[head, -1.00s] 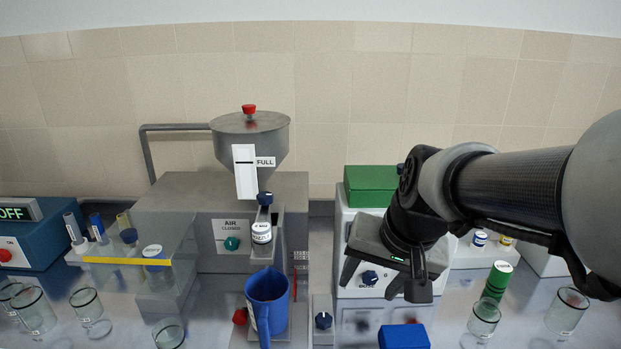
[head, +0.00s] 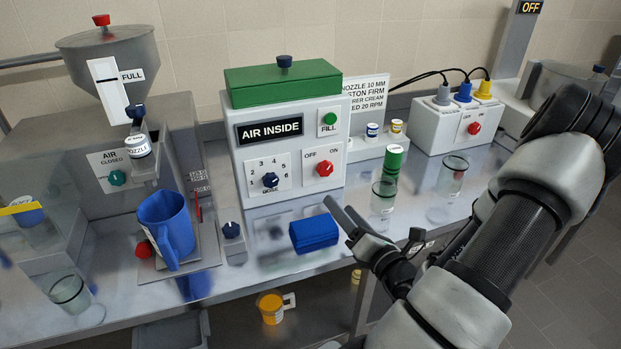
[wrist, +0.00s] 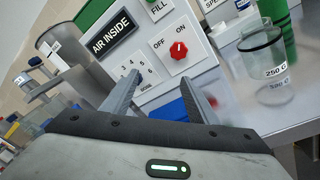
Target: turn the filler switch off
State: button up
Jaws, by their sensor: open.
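The filler box (head: 290,195) carries an AIR INSIDE display, a green FILL button (head: 329,119) and a blue dose dial (head: 270,180). Its red OFF/ON knob (head: 324,169) sits at the right of the front; the knob shows in the wrist view (wrist: 178,52) too. Its pale mark seems to point up toward the ON side, though it is small. My gripper (head: 341,218) is open and empty, in front of and below the knob, apart from it. In the wrist view its two fingers (wrist: 160,88) point toward the box front, with the knob beyond and above the right finger.
A blue box (head: 314,233) lies on the bench below the knob, close to my gripper. A blue jug (head: 168,225) stands left. Another red switch (head: 473,128) is on the white socket box.

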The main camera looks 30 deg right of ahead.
aim_at(326, 171)
jog(key=d+b, duration=0.1)
jog(key=w+d+f+m+h+b, duration=0.1)
jog(key=d+f+m+h+b, duration=0.1)
jog(key=shift+w+d, duration=0.25)
jog(key=shift+w, duration=0.15)
jog(key=w+b, duration=0.1)
jog(key=b, duration=0.2)
jog(key=shift+d, duration=0.2)
jog(key=w+b, duration=0.1)
jog(key=b, duration=0.2)
jog(key=shift+w, duration=0.1)
jog(key=b+x, duration=0.2)
jog(key=x, duration=0.9)
jog(key=shift+w+d+r, duration=0.15)
jog(key=shift+w+r, duration=0.05)
jog(key=shift+w, duration=0.15)
jog(key=c, duration=1)
jog(key=shift+c, duration=0.2)
